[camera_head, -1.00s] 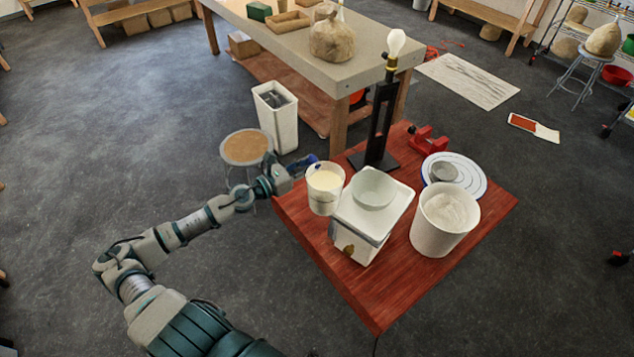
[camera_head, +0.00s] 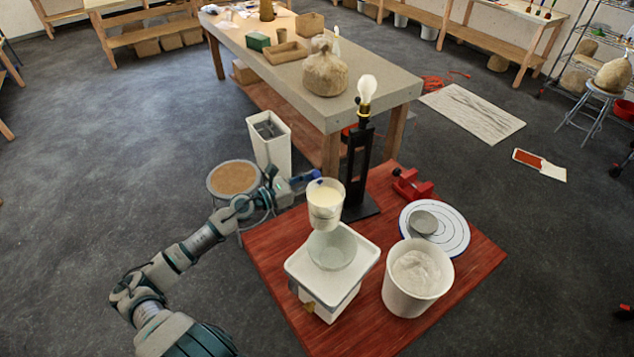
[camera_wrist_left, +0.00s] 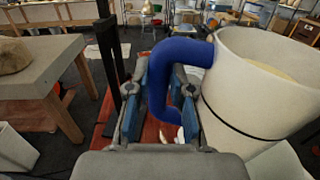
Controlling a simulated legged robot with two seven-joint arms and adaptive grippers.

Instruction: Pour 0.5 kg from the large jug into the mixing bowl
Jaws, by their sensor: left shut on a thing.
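The large jug (camera_head: 325,207) is a pale container with cream-coloured contents and a blue handle. My left gripper (camera_head: 300,180) is shut on the handle, and the jug looks upright, raised just behind the mixing bowl. In the left wrist view the blue handle (camera_wrist_left: 180,52) sits between the fingers of my left gripper (camera_wrist_left: 165,105), with the jug wall (camera_wrist_left: 255,85) to the right. The mixing bowl (camera_head: 332,250) is translucent and stands on a white scale (camera_head: 301,268). The jug's lower part overlaps the bowl's far rim in the picture. My right gripper is out of view.
The red table (camera_head: 266,249) also holds a white bucket of pale material (camera_head: 413,290), a round banded disc (camera_head: 453,232) with a small grey dish, a red clamp (camera_head: 413,187) and a tall black lamp stand (camera_head: 357,170) with a bulb, close behind the jug.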

